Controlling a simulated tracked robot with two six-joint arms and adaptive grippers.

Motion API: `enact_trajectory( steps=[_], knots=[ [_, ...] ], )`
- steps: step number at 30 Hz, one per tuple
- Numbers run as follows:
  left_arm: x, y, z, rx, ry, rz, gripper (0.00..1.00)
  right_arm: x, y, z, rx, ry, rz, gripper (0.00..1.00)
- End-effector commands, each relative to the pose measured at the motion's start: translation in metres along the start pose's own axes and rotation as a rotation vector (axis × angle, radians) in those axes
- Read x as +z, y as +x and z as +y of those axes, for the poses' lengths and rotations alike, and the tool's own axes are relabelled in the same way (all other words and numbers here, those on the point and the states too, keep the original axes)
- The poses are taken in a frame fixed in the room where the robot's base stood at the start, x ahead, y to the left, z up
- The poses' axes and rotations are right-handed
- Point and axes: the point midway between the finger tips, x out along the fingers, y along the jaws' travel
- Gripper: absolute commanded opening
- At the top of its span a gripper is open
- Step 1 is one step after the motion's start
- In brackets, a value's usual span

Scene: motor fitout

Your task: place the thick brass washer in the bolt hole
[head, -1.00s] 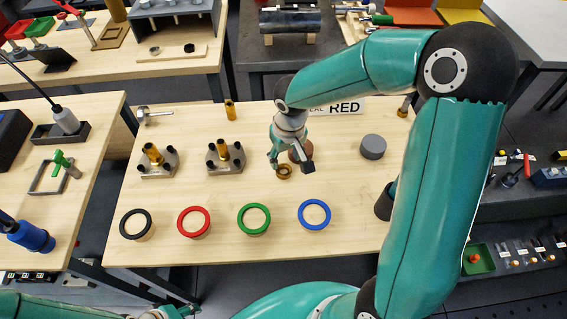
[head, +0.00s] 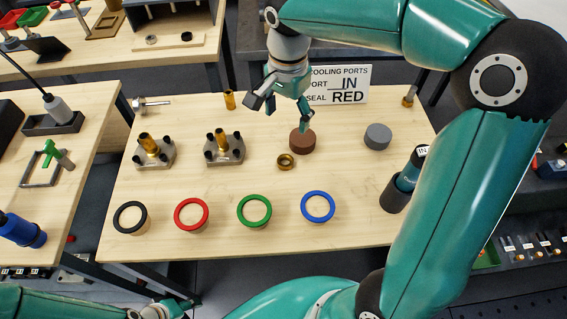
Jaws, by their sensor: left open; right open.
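A thick brass ring (head: 285,161), which looks like the washer, lies flat on the wooden table, just in front of a brown disc (head: 302,142). My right gripper (head: 279,108) is open and empty, raised above the table behind the ring and apart from it. My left gripper (head: 178,309) is low at the bottom edge, partly cut off, open and away from the table things. Two grey blocks with brass posts and black bolts, the left block (head: 154,156) and the right block (head: 224,151), stand on the table. I cannot tell which opening is the bolt hole.
Black (head: 118,218), red (head: 178,216), green (head: 241,211) and blue (head: 305,207) rings line the front. A grey disc (head: 378,136) and a dark cup (head: 392,198) are at right. A sign (head: 347,84) reading "IN" and "RED" stands behind.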

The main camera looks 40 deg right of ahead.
Motion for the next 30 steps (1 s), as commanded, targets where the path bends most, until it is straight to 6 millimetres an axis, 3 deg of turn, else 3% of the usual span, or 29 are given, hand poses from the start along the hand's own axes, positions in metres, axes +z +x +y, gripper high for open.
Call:
enact_trajectory(
  steps=[4, 7, 15, 21, 30],
  knots=[
    [0.0, 0.003, -0.001, 0.0, 0.0, 0.0, 0.41, 0.0, 0.002, 0.001, 0.01, 0.093, -0.008, 0.75],
    [0.0, 0.004, -0.002, 0.0, 0.0, 0.0, 0.41, 0.0, 0.015, 0.002, 0.013, 0.1, -0.008, 0.75],
    [0.0, 0.007, -0.002, 0.0, 0.0, 0.0, 0.41, -0.002, 0.072, 0.004, 0.014, 0.101, -0.008, 0.75],
    [0.0, 0.007, -0.003, 0.0, 0.0, 0.0, 0.41, -0.002, 0.104, 0.004, 0.011, 0.102, -0.007, 0.75],
    [0.0, 0.005, -0.002, 0.0, 0.0, 0.0, 0.41, -0.003, 0.123, 0.002, 0.011, 0.101, -0.008, 0.75]
  ],
)
